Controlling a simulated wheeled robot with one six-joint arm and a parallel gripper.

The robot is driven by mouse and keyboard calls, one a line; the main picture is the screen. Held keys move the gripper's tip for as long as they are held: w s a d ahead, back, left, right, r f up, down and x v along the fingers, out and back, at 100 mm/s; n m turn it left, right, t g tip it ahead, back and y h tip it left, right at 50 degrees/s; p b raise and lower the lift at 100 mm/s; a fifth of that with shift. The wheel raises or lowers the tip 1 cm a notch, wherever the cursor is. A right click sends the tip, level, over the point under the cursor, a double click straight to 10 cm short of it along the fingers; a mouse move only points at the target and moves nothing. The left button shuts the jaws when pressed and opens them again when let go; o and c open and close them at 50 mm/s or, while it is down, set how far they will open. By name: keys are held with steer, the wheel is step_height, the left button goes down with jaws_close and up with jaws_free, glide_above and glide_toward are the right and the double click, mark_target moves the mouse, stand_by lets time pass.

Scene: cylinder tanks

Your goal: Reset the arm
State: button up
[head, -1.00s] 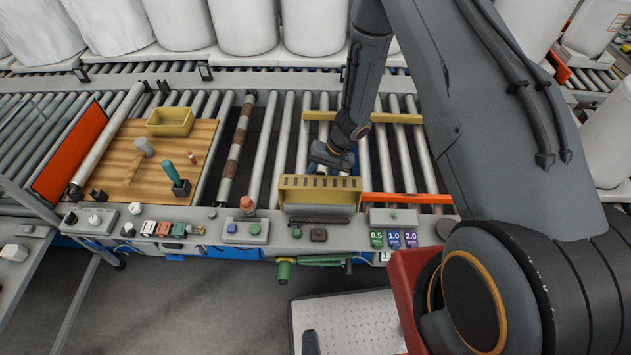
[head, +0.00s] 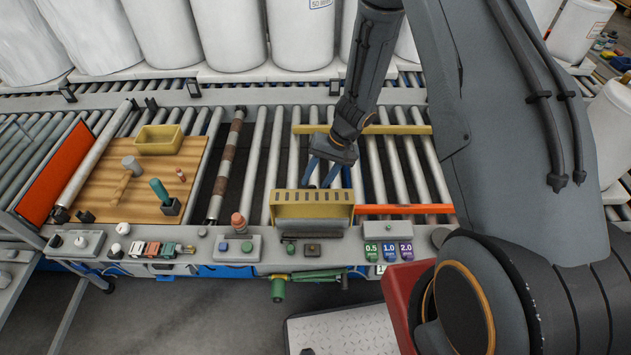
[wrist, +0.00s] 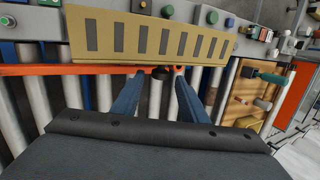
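My gripper (head: 322,186) hangs from my arm in the head view, over the rollers just behind a yellow slotted bin (head: 312,197). Its two blue fingers point down and stand apart. In the wrist view my gripper (wrist: 158,75) also shows its fingers spread, with nothing held between them. Their tips lie near an orange bar (wrist: 95,70) and the slotted bin (wrist: 150,37) in that view.
A wooden board (head: 110,200) holding a yellow tray (head: 160,140) and tools lies at left. A yellow bar (head: 385,129) crosses the rollers behind my gripper. Tags (head: 388,251) and buttons line the front ledge. Large white tanks (head: 230,35) stand at the back.

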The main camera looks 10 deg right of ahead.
stand_by(0.3)
steer(key=w+d+r+t+h, duration=0.2)
steer(key=d+r+t, duration=0.15)
steer(key=r, duration=0.55)
steer(key=w+d+r+t+h, duration=0.2)
steer(key=d+r, duration=0.3)
steer(key=r, duration=0.4)
steer(key=s+r+n+g, duration=0.1)
steer(key=s+r, duration=0.3)
steer(key=s, duration=0.6)
steer(key=s+r+n+g, duration=0.1)
steer(key=s+r, duration=0.3)
steer(key=s, duration=0.6)
steer(key=shift+d+r+g+h, duration=0.3)
steer(key=shift+d+r+g, duration=0.1)
steer(key=shift+g, duration=0.45)
